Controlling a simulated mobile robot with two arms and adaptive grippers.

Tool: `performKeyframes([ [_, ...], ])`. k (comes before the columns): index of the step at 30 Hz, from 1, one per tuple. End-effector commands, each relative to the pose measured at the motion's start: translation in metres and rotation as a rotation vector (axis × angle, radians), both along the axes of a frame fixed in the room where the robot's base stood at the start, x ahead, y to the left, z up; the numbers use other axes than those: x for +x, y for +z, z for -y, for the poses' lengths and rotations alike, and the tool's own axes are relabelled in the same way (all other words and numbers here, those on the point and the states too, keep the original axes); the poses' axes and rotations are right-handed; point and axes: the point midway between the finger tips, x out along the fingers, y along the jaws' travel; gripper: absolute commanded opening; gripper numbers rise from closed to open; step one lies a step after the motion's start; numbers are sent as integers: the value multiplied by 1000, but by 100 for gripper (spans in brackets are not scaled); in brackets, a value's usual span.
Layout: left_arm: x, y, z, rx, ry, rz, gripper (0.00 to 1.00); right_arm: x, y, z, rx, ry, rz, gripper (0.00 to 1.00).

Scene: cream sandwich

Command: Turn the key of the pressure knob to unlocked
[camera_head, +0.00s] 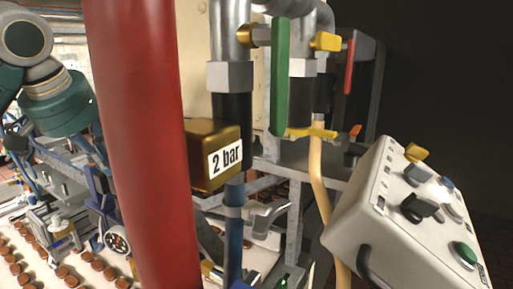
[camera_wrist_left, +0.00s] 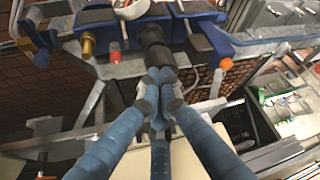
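In the left wrist view, a black cylindrical knob (camera_wrist_left: 154,43) projects from a bright blue fitting (camera_wrist_left: 220,42) at the top centre. My left gripper (camera_wrist_left: 160,82) has blue-wrapped fingers with its tips drawn together at the near end of this knob. The fingertips look shut. They cover the knob's end, so I cannot see a key or tell whether they grip one. In the head view, my left gripper (camera_head: 88,155) is small and partly hidden behind the red pipe, close to a blue fitting (camera_head: 103,197). My right gripper is not in view.
A thick red pipe (camera_head: 140,130) stands in the foreground. A brass block marked "2 bar" (camera_head: 205,145), a green lever (camera_head: 280,75) and a white control box (camera_head: 370,200) are to its right. A round gauge (camera_head: 117,241) sits beside the pipe. Metal frame bars surround my left gripper.

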Motion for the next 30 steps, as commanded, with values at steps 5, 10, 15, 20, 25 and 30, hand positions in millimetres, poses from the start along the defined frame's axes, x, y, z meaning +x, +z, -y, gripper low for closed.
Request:
performKeyframes([
  [5, 2, 1, 0, 0, 0, 0, 0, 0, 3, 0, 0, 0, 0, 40],
  [10, 4, 1, 0, 0, 0, 0, 0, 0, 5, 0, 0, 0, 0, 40],
  [15, 6, 0, 1, 1, 0, 0, 0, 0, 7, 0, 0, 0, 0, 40],
  [20, 8, 0, 1, 1, 0, -1, 0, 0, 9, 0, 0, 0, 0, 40],
  [25, 9, 0, 1, 1, 0, 0, 0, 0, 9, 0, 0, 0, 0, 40],
  [30, 9, 0, 1, 0, 0, 0, 0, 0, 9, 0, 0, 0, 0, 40],
])
